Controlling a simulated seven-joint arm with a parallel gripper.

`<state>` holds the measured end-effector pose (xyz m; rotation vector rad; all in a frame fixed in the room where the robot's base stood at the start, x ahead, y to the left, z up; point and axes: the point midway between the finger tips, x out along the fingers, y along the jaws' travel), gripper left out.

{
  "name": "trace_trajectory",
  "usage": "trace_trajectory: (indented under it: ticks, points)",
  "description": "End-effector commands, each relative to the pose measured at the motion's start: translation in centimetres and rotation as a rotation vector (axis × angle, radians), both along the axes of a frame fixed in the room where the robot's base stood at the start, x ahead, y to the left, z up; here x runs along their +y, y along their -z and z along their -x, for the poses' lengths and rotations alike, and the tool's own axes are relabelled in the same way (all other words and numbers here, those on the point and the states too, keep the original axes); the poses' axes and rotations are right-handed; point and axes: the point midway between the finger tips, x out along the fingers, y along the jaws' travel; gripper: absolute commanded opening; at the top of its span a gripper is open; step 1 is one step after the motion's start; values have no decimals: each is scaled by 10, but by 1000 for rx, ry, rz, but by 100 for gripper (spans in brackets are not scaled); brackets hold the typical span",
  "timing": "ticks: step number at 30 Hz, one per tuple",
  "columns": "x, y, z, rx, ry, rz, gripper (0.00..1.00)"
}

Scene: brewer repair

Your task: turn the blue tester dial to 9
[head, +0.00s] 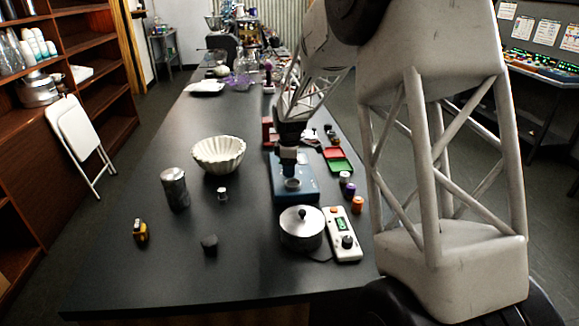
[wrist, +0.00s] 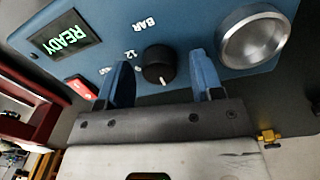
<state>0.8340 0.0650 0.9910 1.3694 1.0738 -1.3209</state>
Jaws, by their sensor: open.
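The blue tester (head: 283,192) stands on the dark table, below my gripper (head: 289,155) in the head view. In the wrist view its blue panel (wrist: 185,22) shows a lit green READY display, the word BAR and a 12 mark. The black dial (wrist: 158,64) has a white pointer line that points toward the bottom of the picture. My gripper (wrist: 160,65) is open, with one blue finger on each side of the dial. I cannot tell whether the fingers touch it. Other dial numbers are hidden or unreadable; the 9 is not clear.
A round silver part (wrist: 252,36) sits right of the dial, and a red switch (wrist: 80,87) is at the left. A silver pot (head: 301,229) and a white meter (head: 345,234) stand in front of the tester.

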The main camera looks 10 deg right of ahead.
Motion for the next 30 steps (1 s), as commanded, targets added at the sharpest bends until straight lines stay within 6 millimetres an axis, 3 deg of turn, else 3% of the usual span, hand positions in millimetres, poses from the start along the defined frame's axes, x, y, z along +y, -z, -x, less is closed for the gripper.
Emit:
trace_trajectory:
  ticks: [8,18,30]
  points:
    - [0,1,0,0,0,0,60]
    - [0,1,0,0,0,0,11]
    - [0,0,0,-1,49,0,11]
